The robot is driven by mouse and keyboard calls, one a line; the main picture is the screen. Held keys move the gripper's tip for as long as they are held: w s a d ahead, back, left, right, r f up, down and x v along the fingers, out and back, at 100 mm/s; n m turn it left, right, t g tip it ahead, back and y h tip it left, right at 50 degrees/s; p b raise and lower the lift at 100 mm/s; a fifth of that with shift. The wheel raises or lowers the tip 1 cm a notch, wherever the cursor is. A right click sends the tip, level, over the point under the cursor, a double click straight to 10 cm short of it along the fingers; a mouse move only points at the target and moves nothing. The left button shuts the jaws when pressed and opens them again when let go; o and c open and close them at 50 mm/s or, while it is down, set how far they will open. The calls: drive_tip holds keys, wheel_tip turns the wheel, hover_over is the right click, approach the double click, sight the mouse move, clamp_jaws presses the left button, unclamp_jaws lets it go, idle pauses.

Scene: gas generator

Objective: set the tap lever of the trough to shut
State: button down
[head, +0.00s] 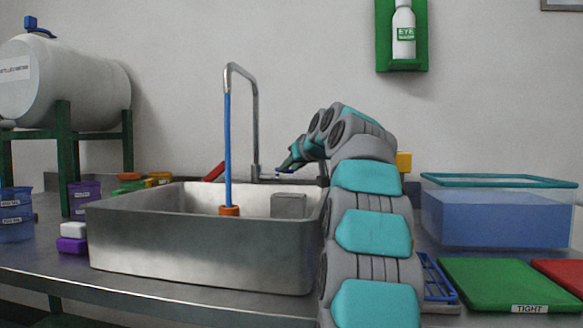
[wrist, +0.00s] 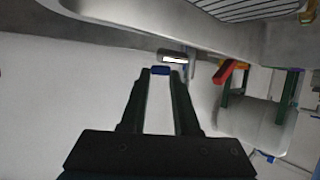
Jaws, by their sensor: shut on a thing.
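The steel trough (head: 200,245) stands on the bench, with a grey gooseneck tap (head: 256,125) at its back edge. A straight blue column (head: 228,150) runs from the spout down to an orange piece (head: 229,211) in the trough. My gripper (head: 284,170) reaches in from the right, low beside the tap's base. In the wrist view my gripper (wrist: 160,74) is shut on the blue end of the tap lever (wrist: 160,70), which sits between the fingertips. The fingers stay apart by its width. The lever's exact angle is hard to tell.
A white tank (head: 65,82) on a green stand is at the left. Purple and blue cups stand left of the trough. A clear blue bin (head: 495,215) and a green mat (head: 510,285) lie right of my arm. An eye-wash bottle (head: 403,30) hangs on the wall.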

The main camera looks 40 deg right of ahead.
drive_tip(key=w+a+m+g+h+p, duration=0.1)
drive_tip(key=m+h+p, duration=0.1)
drive_tip(key=a+m+g+h+p, duration=0.1)
drive_tip(key=m+h+p, duration=0.1)
drive_tip(key=p, duration=0.1)
drive_tip(key=w+a+m+g+h+p, duration=0.1)
drive_tip(key=a+m+g+h+p, duration=0.1)
drive_tip(key=m+h+p, duration=0.1)
drive_tip(key=shift+w+r, duration=0.15)
drive_tip(key=shift+w, duration=0.15)
idle(0.3)
drive_tip(key=shift+a, duration=0.1)
idle(0.4)
drive_tip(key=c, duration=0.6)
unclamp_jaws()
drive_tip(key=shift+c, duration=0.2)
